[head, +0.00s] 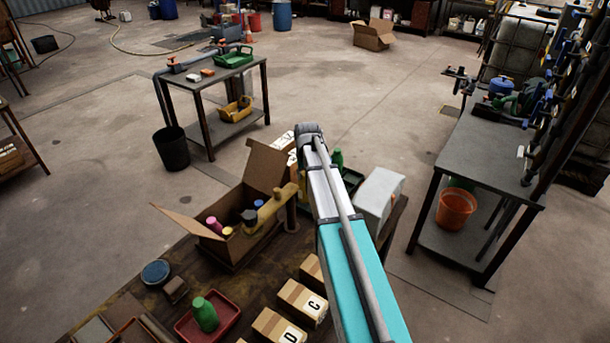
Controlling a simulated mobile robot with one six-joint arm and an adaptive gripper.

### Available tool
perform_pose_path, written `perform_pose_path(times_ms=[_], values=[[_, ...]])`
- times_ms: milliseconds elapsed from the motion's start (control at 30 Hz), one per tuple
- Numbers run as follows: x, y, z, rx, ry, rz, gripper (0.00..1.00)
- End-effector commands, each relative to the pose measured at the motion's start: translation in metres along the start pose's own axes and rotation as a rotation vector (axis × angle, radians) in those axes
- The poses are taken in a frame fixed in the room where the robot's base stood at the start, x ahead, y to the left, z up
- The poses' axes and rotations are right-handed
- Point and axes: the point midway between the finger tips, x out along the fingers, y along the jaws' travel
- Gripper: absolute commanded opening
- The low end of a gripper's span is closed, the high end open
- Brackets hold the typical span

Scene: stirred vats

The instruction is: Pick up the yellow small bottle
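A small yellow top (227,231), which looks like the yellow small bottle, shows inside an open cardboard box (238,252) on the brown workbench. It stands low in the box, beside a pink-topped bottle (214,224). Dark and blue tops (258,204) are farther right in the same box. Most of each bottle is hidden by the box walls. My arm reaches up from the bottom right, over the bench to the right of the box. My gripper does not show.
A mustard-coloured fixture (268,212) stands at the box's right side. A red tray (228,316) holds a green bottle (205,314). Lettered cartons (301,299) line the bench front. A white box (379,196) is right of my arm. Floor beyond the bench is mostly clear.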

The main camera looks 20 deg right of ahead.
Motion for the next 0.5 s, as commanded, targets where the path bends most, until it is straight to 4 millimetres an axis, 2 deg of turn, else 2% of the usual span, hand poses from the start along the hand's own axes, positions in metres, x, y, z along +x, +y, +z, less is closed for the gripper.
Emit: perform_pose_path(times_ms=[33,467,500], values=[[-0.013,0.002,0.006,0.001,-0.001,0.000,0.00],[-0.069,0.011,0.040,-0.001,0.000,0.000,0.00],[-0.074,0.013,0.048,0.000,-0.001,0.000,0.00]])
